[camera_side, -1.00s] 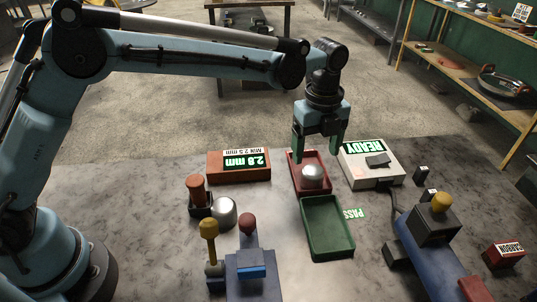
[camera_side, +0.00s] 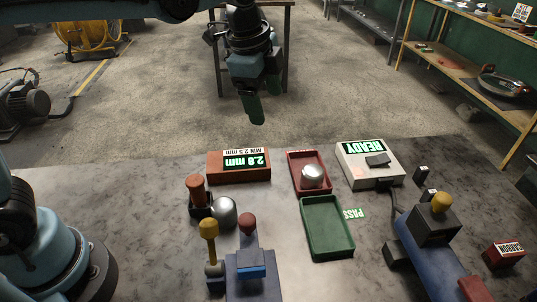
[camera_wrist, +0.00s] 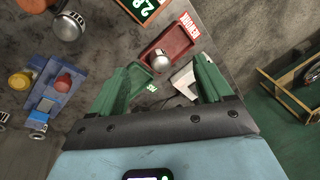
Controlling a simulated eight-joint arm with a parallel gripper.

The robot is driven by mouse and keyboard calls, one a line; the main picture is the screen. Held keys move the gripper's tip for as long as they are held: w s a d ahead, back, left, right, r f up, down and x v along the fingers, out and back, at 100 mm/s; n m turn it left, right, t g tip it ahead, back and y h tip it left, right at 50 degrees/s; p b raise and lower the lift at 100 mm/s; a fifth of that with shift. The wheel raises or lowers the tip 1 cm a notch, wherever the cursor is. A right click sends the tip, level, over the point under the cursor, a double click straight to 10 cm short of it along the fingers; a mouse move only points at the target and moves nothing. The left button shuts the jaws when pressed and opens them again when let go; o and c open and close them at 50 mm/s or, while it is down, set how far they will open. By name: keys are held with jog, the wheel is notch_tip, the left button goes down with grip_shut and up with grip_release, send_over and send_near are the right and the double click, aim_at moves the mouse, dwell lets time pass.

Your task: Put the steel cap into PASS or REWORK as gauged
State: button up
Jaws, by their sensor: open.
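A shiny domed steel cap (camera_side: 312,176) sits in the red tray (camera_side: 296,158), which the wrist view labels REWORK (camera_wrist: 190,30). A second silver dome (camera_side: 223,211) stands on the bench near a brown-handled tool. The green tray (camera_side: 328,252), beside a PASS label (camera_side: 354,213), is empty. The display (camera_side: 240,166) reads 2.8 mm, with MIN 2.5 mm beside it. My gripper (camera_side: 261,104) is open and empty, raised behind the bench's far edge and apart from the trays. In the wrist view, the cap in the red tray (camera_wrist: 160,61) appears between its green fingers.
A white box (camera_side: 369,164) marked READY stands right of the red tray. A blue fixture with a yellow knob (camera_side: 442,202) is at the right. Knobbed tools and a blue block (camera_side: 251,271) stand front left. The bench between these is clear.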

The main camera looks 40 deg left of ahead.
jog(key=s+a+f+n+t, duration=0.4)
jog(key=s+a+n, duration=0.6)
jog(key=s+n, duration=0.3)
jog(key=shift+a+f+n+y, duration=0.25)
jog(key=shift+f+n, duration=0.45)
jog(key=shift+n, duration=0.4)
